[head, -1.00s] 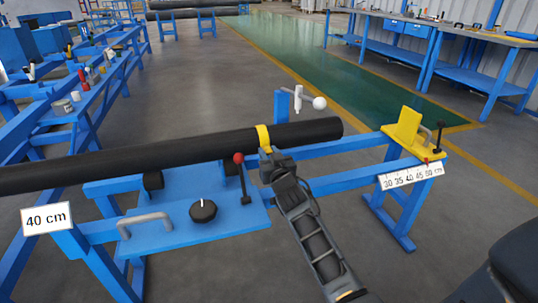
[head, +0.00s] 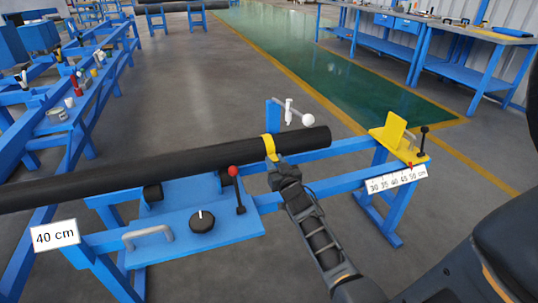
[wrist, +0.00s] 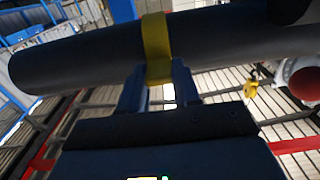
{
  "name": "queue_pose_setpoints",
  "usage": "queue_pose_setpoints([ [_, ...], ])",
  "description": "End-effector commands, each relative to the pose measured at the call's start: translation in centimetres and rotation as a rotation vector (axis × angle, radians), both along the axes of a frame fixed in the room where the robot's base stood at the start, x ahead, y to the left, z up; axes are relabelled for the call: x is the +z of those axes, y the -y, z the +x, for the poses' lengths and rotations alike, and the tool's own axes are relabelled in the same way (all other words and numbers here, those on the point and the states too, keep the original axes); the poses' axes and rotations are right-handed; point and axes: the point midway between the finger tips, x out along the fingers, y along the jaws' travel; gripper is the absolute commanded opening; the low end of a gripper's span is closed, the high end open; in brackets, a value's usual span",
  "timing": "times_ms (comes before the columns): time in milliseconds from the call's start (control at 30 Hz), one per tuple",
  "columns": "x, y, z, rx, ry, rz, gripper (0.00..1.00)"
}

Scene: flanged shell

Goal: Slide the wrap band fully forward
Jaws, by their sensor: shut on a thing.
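The yellow wrap band (head: 269,148) is around the black pipe (head: 120,168), a short way back from the pipe's right end. My gripper (head: 279,165) is at the band from the near, lower side. In the wrist view the band (wrist: 156,37) passes over the pipe (wrist: 85,57), and my gripper (wrist: 159,82) is shut on the band's lower part between its two fingers. The underside of the pipe at the band is mostly hidden by my gripper.
The blue stand carries a red-knobbed lever (head: 235,185), a black dial (head: 202,222) and a grey handle (head: 147,237). A white-knobbed post (head: 289,112) stands behind the pipe end. A yellow stop plate (head: 393,133) and a ruler (head: 397,179) are at right. A sign reads 40 cm (head: 56,236).

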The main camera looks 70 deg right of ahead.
Motion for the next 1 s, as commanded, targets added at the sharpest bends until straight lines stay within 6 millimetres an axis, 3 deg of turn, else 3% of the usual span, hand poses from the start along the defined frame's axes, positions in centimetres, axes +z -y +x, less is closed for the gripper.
queue_pose_setpoints([
  [67,0.7,0.6,-0.4,-0.003,-0.003,0.002,0.00],
  [533,0.5,3.5,-3.9,-0.005,0.001,0.001,0.00],
  [967,0.1,3.7,-4.5,-0.002,0.004,0.002,0.00],
  [1000,0.1,3.7,-4.5,-0.002,0.004,0.002,0.35],
])
